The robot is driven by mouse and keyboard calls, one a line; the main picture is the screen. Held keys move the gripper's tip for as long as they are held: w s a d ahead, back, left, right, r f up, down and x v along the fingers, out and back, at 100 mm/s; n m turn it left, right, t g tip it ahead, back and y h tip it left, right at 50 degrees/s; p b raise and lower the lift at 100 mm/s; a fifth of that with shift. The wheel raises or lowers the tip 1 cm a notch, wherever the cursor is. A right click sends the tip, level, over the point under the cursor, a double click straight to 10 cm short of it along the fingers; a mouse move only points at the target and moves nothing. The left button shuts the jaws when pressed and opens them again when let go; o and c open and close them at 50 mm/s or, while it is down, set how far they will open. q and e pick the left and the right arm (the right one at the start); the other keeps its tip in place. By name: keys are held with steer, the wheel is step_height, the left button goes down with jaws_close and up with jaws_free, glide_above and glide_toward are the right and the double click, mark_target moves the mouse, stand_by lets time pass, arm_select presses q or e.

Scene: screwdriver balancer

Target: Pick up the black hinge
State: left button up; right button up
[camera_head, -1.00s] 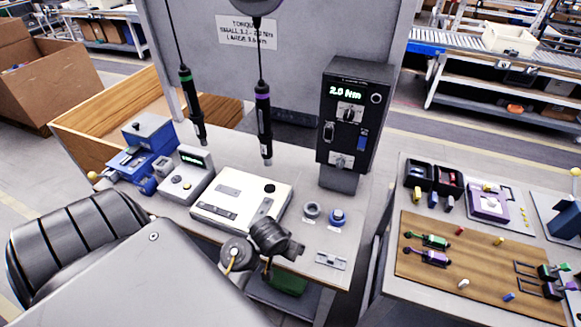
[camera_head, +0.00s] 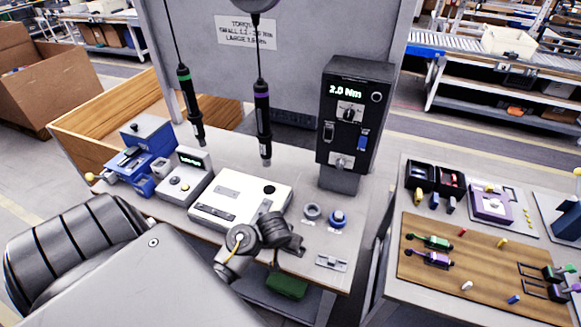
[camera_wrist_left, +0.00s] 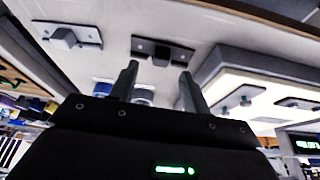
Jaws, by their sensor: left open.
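A dark hinge plate (camera_wrist_left: 163,49), which looks like the black hinge, lies flat on the bench in the left wrist view. My left gripper (camera_wrist_left: 158,82) is open, and its two fingers point toward this hinge, one on either side of it in the picture. No contact is visible. In the head view, my left gripper (camera_head: 292,246) is over the bench's front part, and the arm hides that hinge. A lighter grey hinge (camera_head: 331,263) lies to its right and also shows in the wrist view (camera_wrist_left: 72,36). My right gripper is not seen.
A white fixture block (camera_head: 240,193) with plates on it stands just left of my gripper. Two small round parts (camera_head: 312,211) (camera_head: 338,218) lie behind it. Two hanging screwdrivers (camera_head: 190,105) (camera_head: 262,122) and a black torque unit (camera_head: 352,125) stand farther back.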

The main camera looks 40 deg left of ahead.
arm_select(q)
steer(key=b+x, duration=0.1)
steer(key=x, duration=0.3)
steer(key=shift+w+a+f, duration=0.2)
steer(key=shift+w, duration=0.05)
steer(key=shift+r, duration=0.1)
steer(key=shift+d, duration=0.1)
steer(key=shift+c, duration=0.2)
jaws_close()
